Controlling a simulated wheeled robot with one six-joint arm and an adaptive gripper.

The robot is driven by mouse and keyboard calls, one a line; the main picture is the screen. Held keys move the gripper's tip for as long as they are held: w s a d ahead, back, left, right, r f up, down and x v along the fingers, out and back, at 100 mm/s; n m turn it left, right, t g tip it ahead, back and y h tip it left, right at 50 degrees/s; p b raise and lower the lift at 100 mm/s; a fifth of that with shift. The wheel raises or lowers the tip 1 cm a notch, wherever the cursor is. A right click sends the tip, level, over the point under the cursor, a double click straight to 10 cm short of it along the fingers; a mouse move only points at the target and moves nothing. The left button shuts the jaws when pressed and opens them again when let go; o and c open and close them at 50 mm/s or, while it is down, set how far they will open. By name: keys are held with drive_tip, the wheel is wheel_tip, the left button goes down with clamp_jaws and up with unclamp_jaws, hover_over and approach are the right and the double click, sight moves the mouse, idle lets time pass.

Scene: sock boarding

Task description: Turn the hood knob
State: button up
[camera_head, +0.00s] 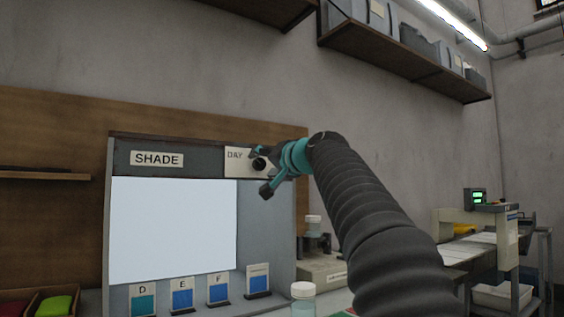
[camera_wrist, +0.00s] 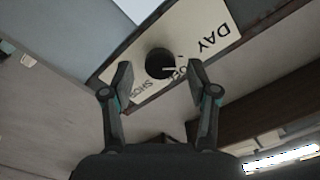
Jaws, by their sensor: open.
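The hood knob (camera_wrist: 160,63) is a round black knob with a pale pointer line, on a cream label plate marked "DAY" (camera_wrist: 205,32) and other partly hidden words. In the wrist view it sits between and just beyond the tips of my gripper (camera_wrist: 160,82), whose two fingers are apart on either side, with a gap to the knob. In the head view the knob (camera_head: 259,163) is dark on the plate at the top right of the hood (camera_head: 202,160) labelled "SHADE". My gripper (camera_head: 262,171) is beside it there, its fingers partly overlapping the plate.
Below the sign is a bright white panel (camera_head: 174,230). Cards D, E and F with blue and teal swatches (camera_head: 182,299) stand at its base. A capped jar (camera_head: 303,298) stands in front. Shelves with grey boxes (camera_head: 415,45) hang above right. A bench with a device (camera_head: 487,222) is at right.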

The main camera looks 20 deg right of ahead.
drive_tip(key=v, duration=1)
drive_tip(key=shift+s, duration=0.1)
